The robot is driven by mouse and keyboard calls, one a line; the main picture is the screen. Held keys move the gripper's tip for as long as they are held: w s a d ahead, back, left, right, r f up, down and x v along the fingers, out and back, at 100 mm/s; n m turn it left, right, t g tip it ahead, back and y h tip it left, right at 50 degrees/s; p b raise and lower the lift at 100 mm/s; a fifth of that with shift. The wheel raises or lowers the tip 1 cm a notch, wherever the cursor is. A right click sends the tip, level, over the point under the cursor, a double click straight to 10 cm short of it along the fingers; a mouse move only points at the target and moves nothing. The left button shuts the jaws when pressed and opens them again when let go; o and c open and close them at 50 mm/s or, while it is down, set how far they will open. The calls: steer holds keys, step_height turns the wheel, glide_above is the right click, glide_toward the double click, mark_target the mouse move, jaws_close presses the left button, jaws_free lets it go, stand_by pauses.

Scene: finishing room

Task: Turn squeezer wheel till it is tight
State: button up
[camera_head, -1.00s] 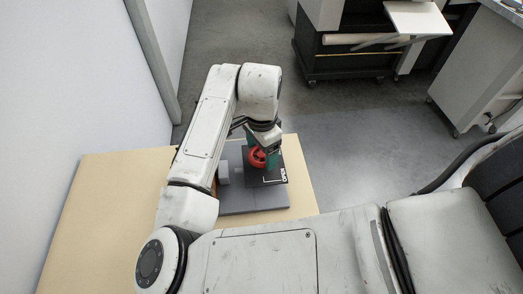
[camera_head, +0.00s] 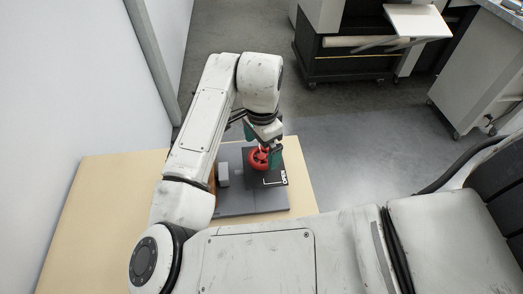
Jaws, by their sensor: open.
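The red squeezer wheel (camera_head: 258,160) stands on the dark grey device on the table. My gripper (camera_head: 263,150) is right above and around the wheel's far side, with its green fingers apart. One green finger shows at the wheel's right edge; the other is mostly hidden behind my wrist. The fingers are open, and I cannot tell whether they touch the rim. The device's grey base (camera_head: 238,209) lies flat, with a black plate (camera_head: 270,184) marked with white lettering beside the wheel. A small light grey block (camera_head: 223,174) stands left of the wheel.
The pale wooden table (camera_head: 95,205) has free room left of the device. A white wall (camera_head: 75,75) borders it at the left. A dark cabinet (camera_head: 345,60) and a white wheeled unit (camera_head: 475,75) stand farther back, across open grey floor (camera_head: 350,135).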

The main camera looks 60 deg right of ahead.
mark_target(261, 156)
step_height(261, 156, up, 8)
steer(key=shift+r+b, duration=0.15)
steer(key=shift+b, duration=0.15)
